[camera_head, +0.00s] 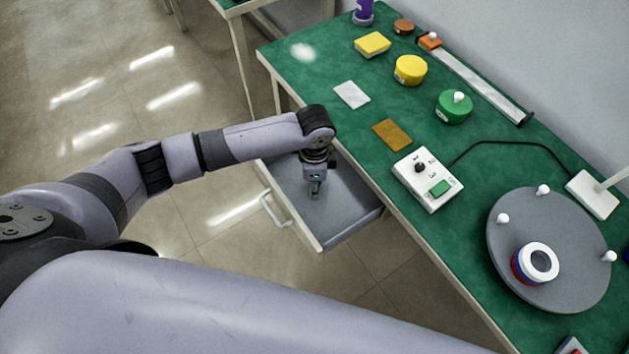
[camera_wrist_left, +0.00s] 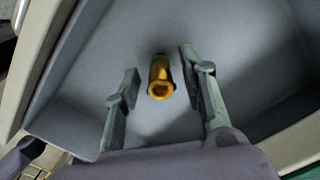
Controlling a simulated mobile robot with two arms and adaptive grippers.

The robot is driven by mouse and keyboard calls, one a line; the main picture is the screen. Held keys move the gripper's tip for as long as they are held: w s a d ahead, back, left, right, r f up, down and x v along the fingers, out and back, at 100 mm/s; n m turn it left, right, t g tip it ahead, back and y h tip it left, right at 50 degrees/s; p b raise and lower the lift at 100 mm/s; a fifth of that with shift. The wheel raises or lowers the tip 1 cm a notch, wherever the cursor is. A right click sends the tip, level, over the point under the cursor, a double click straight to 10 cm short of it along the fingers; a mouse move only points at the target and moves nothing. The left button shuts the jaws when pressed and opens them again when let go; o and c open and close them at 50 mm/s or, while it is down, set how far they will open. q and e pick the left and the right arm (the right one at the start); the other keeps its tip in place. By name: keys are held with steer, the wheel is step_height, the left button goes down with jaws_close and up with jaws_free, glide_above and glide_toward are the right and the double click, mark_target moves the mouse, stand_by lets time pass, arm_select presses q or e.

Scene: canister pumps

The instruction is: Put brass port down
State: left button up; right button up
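The brass port (camera_wrist_left: 160,77) is a small gold tube with an open round end facing the camera in the left wrist view. It is in the grey open drawer (camera_head: 347,192), whose floor also shows in the left wrist view (camera_wrist_left: 75,100). My left gripper (camera_head: 315,192) points down into the drawer. In the left wrist view its two fingers (camera_wrist_left: 159,73) are spread on either side of the port, with a gap visible on both sides. The port is hidden in the head view. My right gripper is out of view.
The green table (camera_head: 320,75) holds a white control box (camera_head: 428,180), a brown pad (camera_head: 392,134), a white pad (camera_head: 351,94), and yellow and green round containers. A grey turntable (camera_head: 565,225) carries a white-topped canister (camera_head: 537,262). The drawer's walls surround my left gripper.

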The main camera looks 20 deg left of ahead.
arm_select(q)
step_height(320, 180, up, 12)
steer(key=shift+r, duration=0.15)
stand_by(0.3)
stand_by(0.4)
